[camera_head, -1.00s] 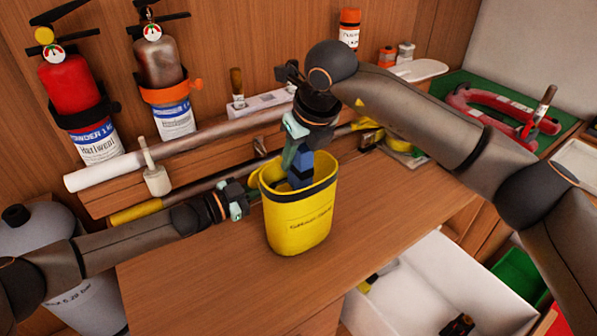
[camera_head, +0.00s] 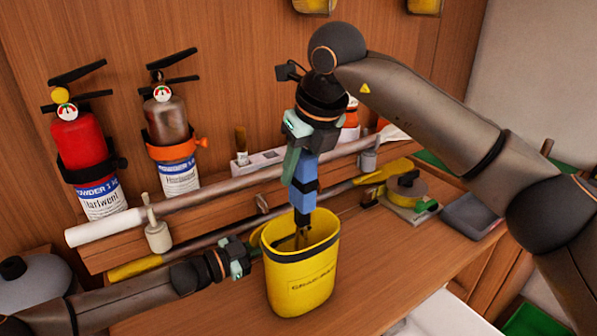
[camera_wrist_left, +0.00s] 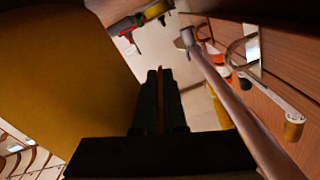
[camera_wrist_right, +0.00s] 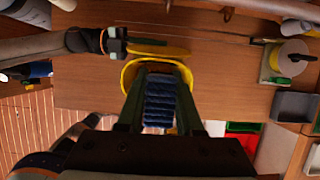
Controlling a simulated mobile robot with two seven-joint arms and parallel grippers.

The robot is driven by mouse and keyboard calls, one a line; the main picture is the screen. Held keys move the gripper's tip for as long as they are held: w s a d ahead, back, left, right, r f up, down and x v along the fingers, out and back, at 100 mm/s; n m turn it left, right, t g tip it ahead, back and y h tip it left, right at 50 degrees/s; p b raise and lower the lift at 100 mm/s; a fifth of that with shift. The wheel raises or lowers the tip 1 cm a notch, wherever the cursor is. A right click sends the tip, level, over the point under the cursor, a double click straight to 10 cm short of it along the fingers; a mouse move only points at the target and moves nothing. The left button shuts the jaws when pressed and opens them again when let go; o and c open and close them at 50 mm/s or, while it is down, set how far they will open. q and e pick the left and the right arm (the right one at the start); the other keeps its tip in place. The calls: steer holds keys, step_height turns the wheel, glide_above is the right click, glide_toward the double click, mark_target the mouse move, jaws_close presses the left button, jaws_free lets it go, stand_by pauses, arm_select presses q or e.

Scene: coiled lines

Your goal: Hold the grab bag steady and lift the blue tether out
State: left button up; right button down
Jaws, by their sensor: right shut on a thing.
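The yellow grab bag (camera_head: 300,285) stands upright on the wooden bench, its mouth open. My right gripper (camera_head: 298,160) is above the mouth, pointing down and shut on the blue tether (camera_head: 303,172). The folded tether hangs upright, mostly above the rim; its dark lower end is at the mouth, partly hidden inside. In the right wrist view the tether (camera_wrist_right: 160,100) lies between the fingers. My left gripper (camera_head: 242,257) is at the bag's left rim. In the left wrist view its fingers (camera_wrist_left: 160,95) are close together on a thin yellow strip, beside the bag (camera_wrist_left: 60,80).
Two extinguishers, one red (camera_head: 80,150) and one grey (camera_head: 168,125), hang on the back wall. Long poles (camera_head: 210,205) run behind the bag. A yellow tape reel (camera_head: 407,190) and a grey tray (camera_head: 470,215) lie to the right. The bench front right of the bag is clear.

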arm_select(q)
steer(key=o, duration=0.5)
steer(key=shift+a, duration=0.1)
